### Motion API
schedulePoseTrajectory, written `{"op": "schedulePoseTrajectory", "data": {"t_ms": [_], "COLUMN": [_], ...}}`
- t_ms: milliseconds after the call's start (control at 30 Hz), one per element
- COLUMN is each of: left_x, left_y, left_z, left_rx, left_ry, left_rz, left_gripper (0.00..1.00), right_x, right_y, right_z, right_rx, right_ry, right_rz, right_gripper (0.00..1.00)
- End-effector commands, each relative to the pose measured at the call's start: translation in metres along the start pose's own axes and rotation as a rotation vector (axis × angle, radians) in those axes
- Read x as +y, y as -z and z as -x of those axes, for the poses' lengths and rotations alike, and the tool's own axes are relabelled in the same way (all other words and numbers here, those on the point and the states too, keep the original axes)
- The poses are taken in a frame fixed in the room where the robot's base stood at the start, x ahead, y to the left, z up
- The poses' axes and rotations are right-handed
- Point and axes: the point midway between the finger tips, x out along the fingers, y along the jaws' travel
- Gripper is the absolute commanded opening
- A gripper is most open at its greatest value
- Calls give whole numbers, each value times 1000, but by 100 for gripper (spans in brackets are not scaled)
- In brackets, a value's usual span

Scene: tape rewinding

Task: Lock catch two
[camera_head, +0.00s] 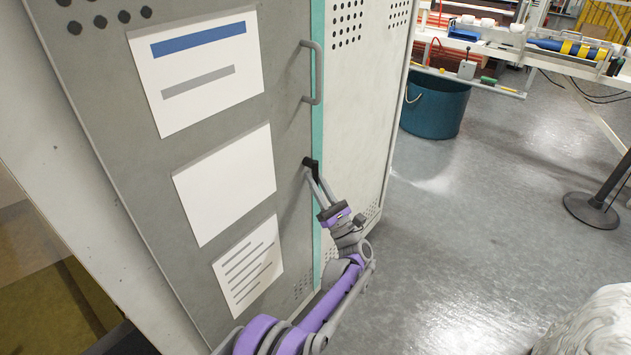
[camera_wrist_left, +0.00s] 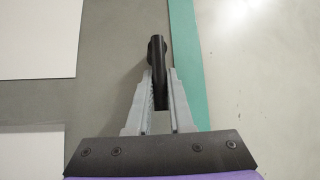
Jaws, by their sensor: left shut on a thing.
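A tall grey cabinet door (camera_head: 120,100) fills the left of the head view. A small black catch (camera_head: 310,163) sits on it near the teal strip (camera_head: 318,120), below the grey bar handle (camera_head: 316,75). My left gripper (camera_head: 316,174) is shut on the catch. In the left wrist view the black catch (camera_wrist_left: 157,60) points down toward the wrist, with its lower end between the two grey fingers (camera_wrist_left: 158,98). The fingers hide part of its sides. Which catch is number two cannot be told. My right gripper is out of view.
White sheets (camera_head: 225,185) are fixed to the door. The lighter cabinet side (camera_head: 360,110) stands right of the teal strip. A blue bin (camera_head: 436,106), a workbench (camera_head: 490,85) and a dark post base (camera_head: 592,209) stand beyond open grey floor (camera_head: 470,230).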

Motion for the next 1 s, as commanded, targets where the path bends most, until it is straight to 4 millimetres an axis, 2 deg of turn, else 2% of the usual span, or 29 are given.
{"op": "schedulePoseTrajectory", "data": {"t_ms": [400, 433, 500, 833, 1000], "left_x": [0, 0, 0, 0, -1], "left_y": [0, 0, 0, 0, -1], "left_z": [0, 0, 0, 2, 24], "left_rx": [-1, -1, -1, -1, -1], "left_ry": [-4, -4, -4, -4, -3], "left_rz": [7, 7, 7, 6, 8], "left_gripper": [0, 22, 32, 32, 32], "right_x": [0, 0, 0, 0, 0], "right_y": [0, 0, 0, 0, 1], "right_z": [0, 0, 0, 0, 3], "right_rx": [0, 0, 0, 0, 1], "right_ry": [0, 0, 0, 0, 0], "right_rz": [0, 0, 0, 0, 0], "right_gripper": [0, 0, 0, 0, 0]}}
